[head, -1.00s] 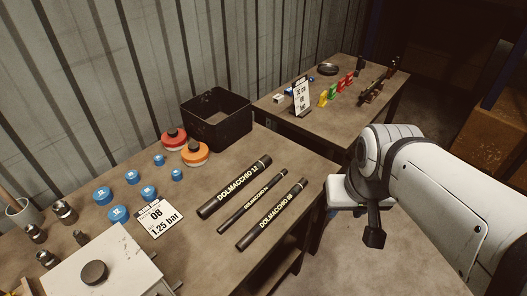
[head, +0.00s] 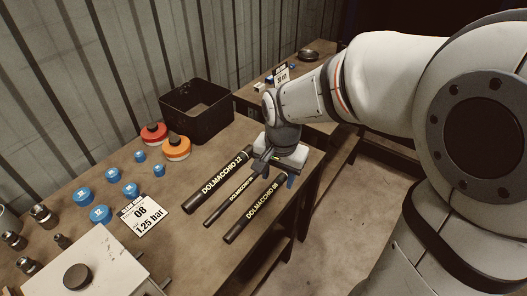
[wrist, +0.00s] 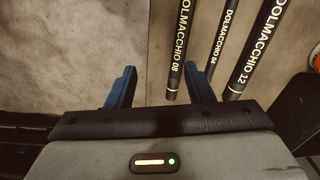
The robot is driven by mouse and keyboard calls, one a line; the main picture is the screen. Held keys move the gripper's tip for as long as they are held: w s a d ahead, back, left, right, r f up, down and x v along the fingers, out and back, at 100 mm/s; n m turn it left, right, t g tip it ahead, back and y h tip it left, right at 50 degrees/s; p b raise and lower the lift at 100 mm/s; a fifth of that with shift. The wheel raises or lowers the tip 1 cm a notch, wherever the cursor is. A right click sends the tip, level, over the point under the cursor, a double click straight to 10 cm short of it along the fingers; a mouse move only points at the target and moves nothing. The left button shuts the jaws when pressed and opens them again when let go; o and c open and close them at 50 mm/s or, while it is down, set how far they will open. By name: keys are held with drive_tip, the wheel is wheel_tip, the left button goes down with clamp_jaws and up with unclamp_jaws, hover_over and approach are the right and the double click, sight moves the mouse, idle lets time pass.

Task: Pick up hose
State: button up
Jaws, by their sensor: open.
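Three black hoses with pale lettering lie side by side on the wooden table: a thick DOLMACCHIO 12 hose (head: 217,182), a thin DOLMACCHIO 04 hose (head: 229,204) and a DOLMACCHIO 08 hose (head: 254,210) nearest the table's right edge. My gripper (head: 275,172) is over the far ends of the hoses, open and empty. In the wrist view, the blue fingers of my gripper (wrist: 160,72) are apart. The 08 hose (wrist: 174,50) shows ahead between their lines, nearer the right finger. The 04 hose (wrist: 222,40) and 12 hose (wrist: 258,50) lie further right. The height above the hoses is unclear.
A black bin (head: 196,110) stands behind the hoses. Orange (head: 176,147) and red (head: 153,133) round items, blue caps (head: 99,214) and an "08 1.25 bar" card (head: 146,216) lie to the left. A second table (head: 316,128) stands behind my arm.

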drive_tip(key=m, duration=0.2)
hover_over(262, 198)
drive_tip(key=shift+g, duration=0.4)
drive_tip(key=f, duration=0.4)
drive_tip(key=shift+s+f, duration=0.1)
drive_tip(key=shift+s, duration=0.1)
drive_tip(key=shift+a+f, duration=0.1)
drive_tip(key=shift+f, duration=0.2)
wheel_tip(262, 198, down, 8)
drive_tip(key=shift+w+r+p, duration=0.15)
drive_tip(key=shift+r+p, duration=0.1)
drive_tip(key=shift+p, duration=0.3)
clamp_jaws()
